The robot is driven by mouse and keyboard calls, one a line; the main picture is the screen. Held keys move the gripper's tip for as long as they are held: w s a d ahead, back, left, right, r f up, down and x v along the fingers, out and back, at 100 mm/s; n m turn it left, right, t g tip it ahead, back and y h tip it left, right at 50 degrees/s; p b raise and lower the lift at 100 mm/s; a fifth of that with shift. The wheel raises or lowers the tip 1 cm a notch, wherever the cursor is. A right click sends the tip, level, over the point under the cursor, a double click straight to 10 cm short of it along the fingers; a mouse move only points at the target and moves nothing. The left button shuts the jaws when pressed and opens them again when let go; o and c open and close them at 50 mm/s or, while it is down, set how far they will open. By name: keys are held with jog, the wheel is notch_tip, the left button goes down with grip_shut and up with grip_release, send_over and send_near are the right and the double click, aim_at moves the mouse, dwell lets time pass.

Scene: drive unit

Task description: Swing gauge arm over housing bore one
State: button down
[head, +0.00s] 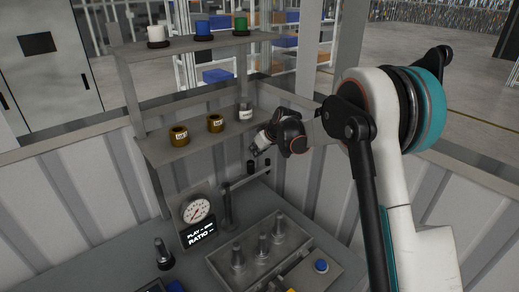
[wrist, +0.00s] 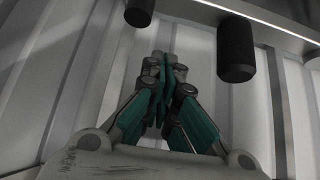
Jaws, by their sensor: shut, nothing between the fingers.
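The gauge arm (head: 246,180) is a grey bar on an upright post, reaching right and back above the bench. Two dark cylinders show near its far end, and in the wrist view a black cylinder (wrist: 235,50) hangs from a grey bar, with a second one at the top edge. My gripper (head: 256,151) is above and near the bar's far end; in the wrist view its fingers (wrist: 163,65) are closed together, empty and apart from the cylinders. The housing (head: 312,257) is a grey block with several upright metal shafts. I cannot tell which bore is one.
A dial gauge (head: 197,209) with a display reading PLAY and RATIO stands left of the post. A metal part (head: 163,254) stands at the bench's left. A blue button (head: 321,266) is at right. A shelf (head: 158,153) with cups is behind; ribbed walls enclose the bench.

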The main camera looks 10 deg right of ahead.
aim_at(247, 175)
jog(key=f, duration=0.2)
jog(key=s+f, duration=0.1)
jog(key=shift+s+d+f, duration=0.1)
jog(key=shift+d, duration=0.3)
jog(key=shift+s, duration=0.1)
dwell(0.4)
